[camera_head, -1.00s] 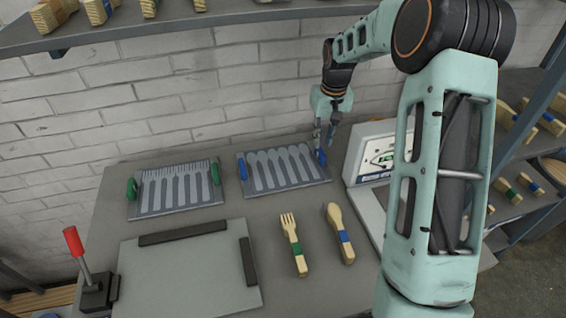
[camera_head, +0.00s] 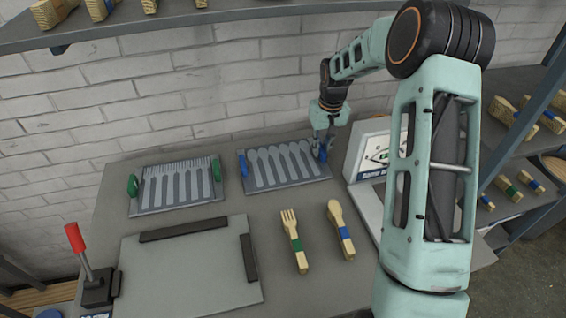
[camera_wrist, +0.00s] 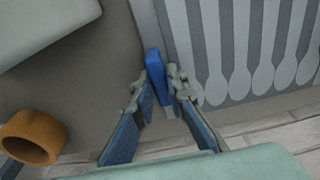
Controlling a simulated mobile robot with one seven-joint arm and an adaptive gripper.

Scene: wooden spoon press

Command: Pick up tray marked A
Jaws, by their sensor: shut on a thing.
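A grey tray with spoon shapes (camera_head: 292,184) and blue end handles lies on the workbench against the wall. My gripper (camera_head: 321,148) is at its right end, shut on the right blue handle. In the wrist view my gripper's fingers (camera_wrist: 161,84) lie on either side of that blue handle (camera_wrist: 155,66), beside the spoon tray (camera_wrist: 182,40). A second grey tray with fork shapes (camera_head: 150,210) and green handles lies to its left. I cannot read a letter A on either tray.
A wooden fork (camera_head: 293,240) and a wooden spoon (camera_head: 341,230) lie in front of the spoon tray. A labelled machine (camera_head: 371,145) stands close to my gripper's right. A flat plate (camera_head: 190,270) and a red-handled lever (camera_head: 75,238) are front left. A shelf (camera_head: 200,27) hangs above.

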